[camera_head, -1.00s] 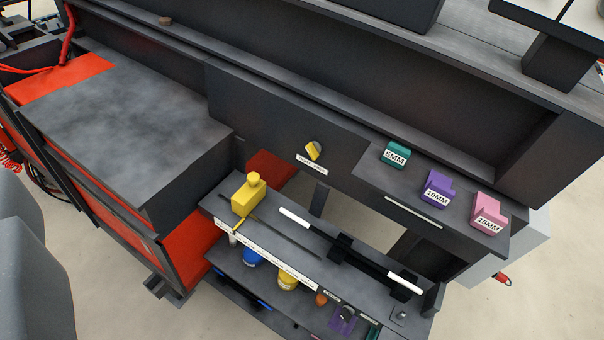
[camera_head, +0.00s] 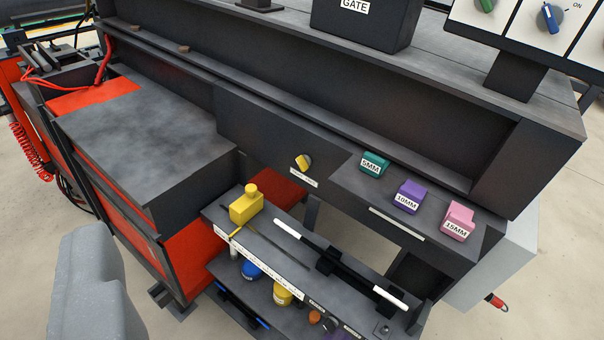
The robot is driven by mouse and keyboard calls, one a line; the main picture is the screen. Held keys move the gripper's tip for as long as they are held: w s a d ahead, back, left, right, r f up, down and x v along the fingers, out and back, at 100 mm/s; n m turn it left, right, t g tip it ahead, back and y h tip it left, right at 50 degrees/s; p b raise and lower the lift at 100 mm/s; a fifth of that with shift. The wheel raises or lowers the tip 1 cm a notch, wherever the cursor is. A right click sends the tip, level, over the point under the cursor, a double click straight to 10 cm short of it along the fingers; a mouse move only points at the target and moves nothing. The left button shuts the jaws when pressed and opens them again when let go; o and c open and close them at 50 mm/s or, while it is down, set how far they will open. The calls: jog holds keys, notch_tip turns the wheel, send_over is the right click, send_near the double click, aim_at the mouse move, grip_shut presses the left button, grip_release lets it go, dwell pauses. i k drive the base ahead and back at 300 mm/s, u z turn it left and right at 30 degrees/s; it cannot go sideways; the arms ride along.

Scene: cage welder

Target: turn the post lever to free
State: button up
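A small yellow lever or knob (camera_head: 303,162) sits on the dark front panel of the bench, left of the coloured blocks. A white label (camera_head: 303,178) is just below it, too small to read, so I cannot tell whether this is the post lever. It points up and to the left at a tilt. No other clear lever shows on the bench. My gripper is not seen in this view, and nothing is seen touching the yellow lever.
Green (camera_head: 374,164), purple (camera_head: 409,195) and pink (camera_head: 458,220) blocks marked 5MM, 10MM and 15MM sit on a ledge. A lower shelf (camera_head: 275,240) holds a yellow block (camera_head: 246,207) and a black rod with white ends (camera_head: 340,262). A control panel (camera_head: 530,22) stands at top right.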

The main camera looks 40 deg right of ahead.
aim_at(304, 161)
jog(key=z, duration=0.05)
jog(key=i, duration=0.9)
jog(key=u, duration=0.1)
